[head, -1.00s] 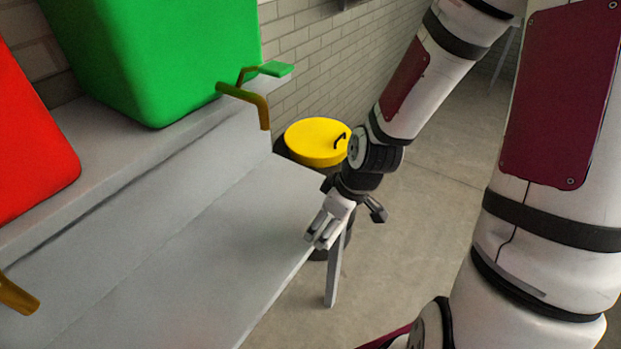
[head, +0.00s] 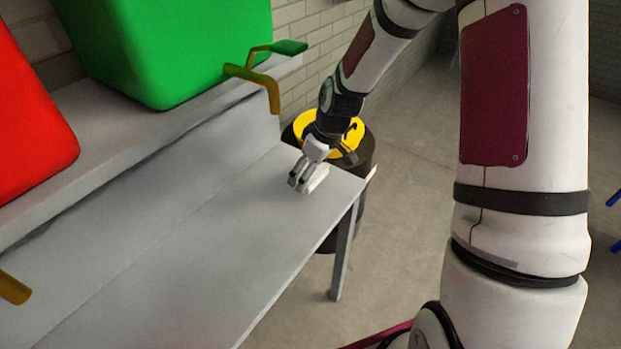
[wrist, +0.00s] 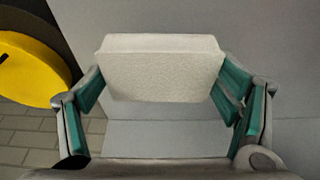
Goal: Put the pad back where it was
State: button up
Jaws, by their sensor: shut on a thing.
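The pad (wrist: 160,70) is a pale, off-white block with a rough face. In the wrist view it sits between the two green-lined fingers of my gripper (wrist: 162,90), which is shut on it. In the head view my gripper (head: 305,178) points down over the right end of the grey bench (head: 200,235), close to its top. A white piece beside the fingers in the head view looks like the pad (head: 317,181). I cannot tell whether the pad touches the bench surface.
A black barrel with a yellow lid (head: 312,125) stands behind the bench end; it also shows in the wrist view (wrist: 32,68). A green container (head: 180,50) and a red container (head: 30,130) stand on the raised ledge. A brass tap (head: 255,78) juts out. The bench top is otherwise clear.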

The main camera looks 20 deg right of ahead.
aim_at(311, 179)
jog(key=shift+f, duration=1.4)
jog(key=shift+f, duration=0.1)
jog(key=o, duration=1.2)
jog(key=shift+c, duration=0.2)
jog(key=p+v, duration=0.1)
jog(key=v, duration=1.1)
jog(key=s+a+r+m+h, duration=0.15)
jog(key=s+r+m, duration=0.25)
jog(key=s+r, duration=1.05)
jog(key=s+r+m, duration=0.2)
jog(key=s+m, duration=0.1)
jog(key=s, duration=1.1)
jog(key=shift+s+r+t, duration=0.15)
jog(key=shift+s+t, duration=0.1)
jog(key=shift+t, duration=0.05)
